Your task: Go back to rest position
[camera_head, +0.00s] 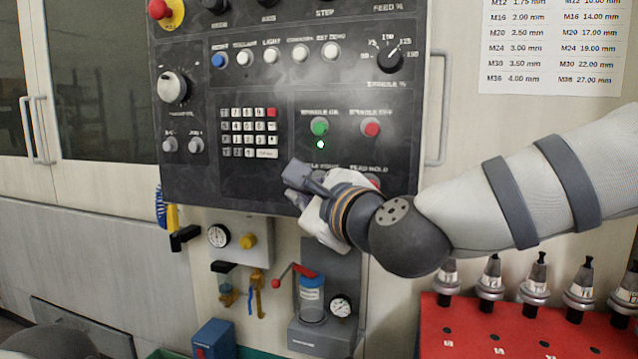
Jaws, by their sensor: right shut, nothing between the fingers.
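My right gripper (292,186) is in front of the lower part of the dark control panel (220,185). Its arm comes in from the right edge and its fingers point left. The gripper is shut and empty. It partly covers the lower buttons and their labels; whether it touches the panel I cannot tell. The green button (320,126) has a small lit green light below it, and the red button (372,129) is to its right. My left gripper is not in view; a dark rounded shape at the bottom left corner may be part of my body.
A red rack (450,325) with several tool holders (490,280) stands at the lower right, below my right arm. A door handle (38,130) sticks out at left.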

